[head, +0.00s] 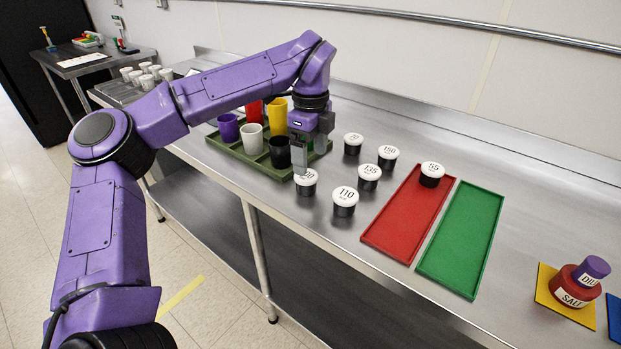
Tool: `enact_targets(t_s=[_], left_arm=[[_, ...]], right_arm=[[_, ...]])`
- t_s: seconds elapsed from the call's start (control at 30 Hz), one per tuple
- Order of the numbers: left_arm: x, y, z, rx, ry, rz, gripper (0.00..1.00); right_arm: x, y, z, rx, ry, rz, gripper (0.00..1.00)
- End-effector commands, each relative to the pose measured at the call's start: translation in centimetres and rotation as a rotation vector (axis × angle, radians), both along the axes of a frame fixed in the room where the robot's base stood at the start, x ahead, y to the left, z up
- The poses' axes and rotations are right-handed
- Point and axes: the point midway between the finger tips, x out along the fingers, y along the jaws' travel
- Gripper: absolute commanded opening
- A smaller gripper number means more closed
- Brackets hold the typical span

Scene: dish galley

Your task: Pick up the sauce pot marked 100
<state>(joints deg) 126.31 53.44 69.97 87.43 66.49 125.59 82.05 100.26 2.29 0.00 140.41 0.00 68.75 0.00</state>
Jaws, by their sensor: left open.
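Several small black sauce pots with white, numbered lids stand on the steel counter. The lid of the nearest left pot (306,187) is partly covered by a finger of my left gripper; its label seems to end in 00, with the first digit hidden. My left gripper (311,160) is open, pointing down at the rear of this pot, with nothing visibly held. Beside it stand the pots marked 110 (345,203), 135 (369,178) and 150 (387,158). Behind is another pot (353,145), its number hard to read. My right gripper is not in view.
A green crate (262,168) with coloured cups lies left of the gripper. A red tray (400,220) bears the pot marked 55 (432,174); a green tray (462,240) beside it is empty.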

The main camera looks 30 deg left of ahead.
Motion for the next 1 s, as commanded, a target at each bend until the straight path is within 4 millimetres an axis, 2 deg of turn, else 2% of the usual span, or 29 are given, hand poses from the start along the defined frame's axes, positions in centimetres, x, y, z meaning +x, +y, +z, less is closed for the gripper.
enact_targets(t_s=[0.4, 0.5, 0.67, 0.73, 0.83, 0.87, 1.0], left_arm=[[-0.4, 0.8, -6.2, 0.002, 0.001, -0.003, 0.82], [-0.4, 0.8, -6.9, 0.002, 0.000, -0.002, 0.82], [-0.4, 0.7, -6.9, 0.002, -0.002, -0.003, 0.82], [-0.4, 0.7, -6.9, 0.002, -0.001, -0.003, 0.65], [-0.4, 0.7, -6.9, 0.002, -0.002, -0.003, 0.33], [-0.4, 0.7, -6.9, 0.002, -0.002, -0.003, 0.29], [-0.4, 0.7, -6.9, 0.002, -0.002, -0.003, 0.29]], right_arm=[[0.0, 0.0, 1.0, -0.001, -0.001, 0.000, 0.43], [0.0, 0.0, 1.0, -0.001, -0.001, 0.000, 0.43], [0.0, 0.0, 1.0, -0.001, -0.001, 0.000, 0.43], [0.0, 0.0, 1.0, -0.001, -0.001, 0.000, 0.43], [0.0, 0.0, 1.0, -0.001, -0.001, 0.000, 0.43], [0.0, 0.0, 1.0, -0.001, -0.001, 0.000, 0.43], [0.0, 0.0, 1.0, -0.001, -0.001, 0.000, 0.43]])
